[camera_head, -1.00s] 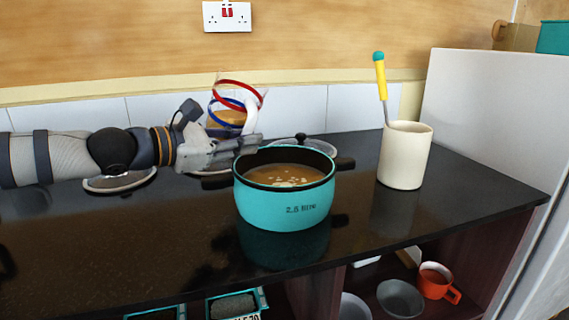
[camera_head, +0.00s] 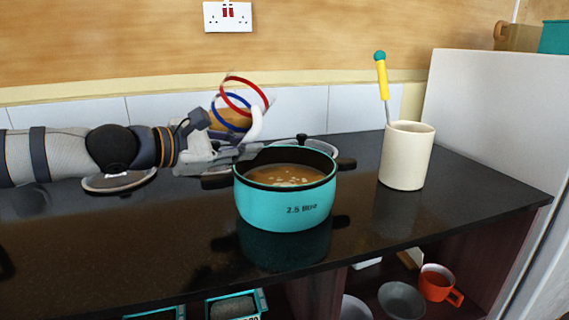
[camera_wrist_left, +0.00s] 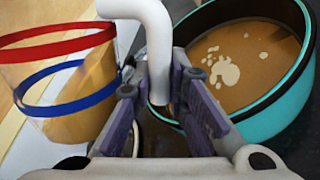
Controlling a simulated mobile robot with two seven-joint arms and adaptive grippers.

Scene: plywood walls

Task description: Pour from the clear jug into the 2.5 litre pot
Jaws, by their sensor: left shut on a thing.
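The clear jug (camera_head: 231,120) has a red and a blue ring, a white handle and brown liquid inside. It is held behind and left of the pot in the head view, its top leaning right. In the left wrist view the jug (camera_wrist_left: 75,128) is at the left. The turquoise 2.5 litre pot (camera_head: 285,207) stands on the counter, holding brown liquid with pale patches; it also shows in the wrist view (camera_wrist_left: 268,121). My left gripper (camera_head: 238,150) is shut on the jug's white handle (camera_wrist_left: 154,40). No stream of liquid is visible. My right gripper is out of view.
A cream holder (camera_head: 406,157) with a yellow-handled utensil (camera_head: 382,80) stands right of the pot. A lid (camera_head: 318,147) lies behind the pot, and another round lid (camera_head: 118,181) lies beneath my left arm. The front left of the black counter (camera_head: 130,250) is clear.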

